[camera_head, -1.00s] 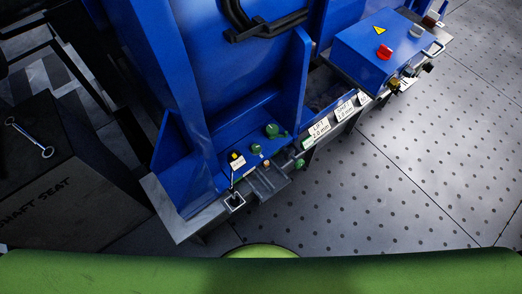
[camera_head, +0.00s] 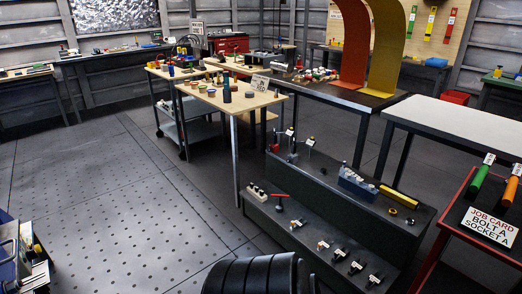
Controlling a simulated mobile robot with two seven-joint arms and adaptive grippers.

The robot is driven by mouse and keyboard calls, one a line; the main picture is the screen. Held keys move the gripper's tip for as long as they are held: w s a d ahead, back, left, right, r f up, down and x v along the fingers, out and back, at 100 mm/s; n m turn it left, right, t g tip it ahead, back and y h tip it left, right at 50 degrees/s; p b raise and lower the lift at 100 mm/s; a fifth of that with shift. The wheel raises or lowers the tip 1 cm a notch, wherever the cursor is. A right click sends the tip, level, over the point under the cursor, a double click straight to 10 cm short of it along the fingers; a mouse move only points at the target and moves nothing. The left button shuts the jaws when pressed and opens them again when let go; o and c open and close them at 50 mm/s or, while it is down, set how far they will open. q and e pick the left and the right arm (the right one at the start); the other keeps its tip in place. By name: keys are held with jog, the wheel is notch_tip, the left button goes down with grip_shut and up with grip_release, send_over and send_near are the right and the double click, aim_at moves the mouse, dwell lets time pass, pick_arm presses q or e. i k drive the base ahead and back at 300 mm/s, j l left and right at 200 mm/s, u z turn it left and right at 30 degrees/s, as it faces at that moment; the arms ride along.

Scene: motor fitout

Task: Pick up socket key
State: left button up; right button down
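I cannot pick out the socket key for certain. A small tool with a red bar (camera_head: 280,195) lies on the lower step of a dark two-step stand, right of a small block of pale pieces (camera_head: 256,192). Several small dark pieces with white tags, such as one tagged piece (camera_head: 339,255), sit along the same step; they are too small to identify. Neither of my grippers is in view.
The dark stand (camera_head: 330,222) is at centre right. A red-framed table with a job card (camera_head: 490,226) reading "BOLT A SOCKET A" is at the right edge. Wooden tables (camera_head: 222,97) stand behind. The dotted floor (camera_head: 110,220) at left is clear.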

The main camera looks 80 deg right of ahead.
aim_at(279, 208)
jog(key=z, duration=2.9)
jog(key=i, duration=0.15)
jog(key=z, duration=0.05)
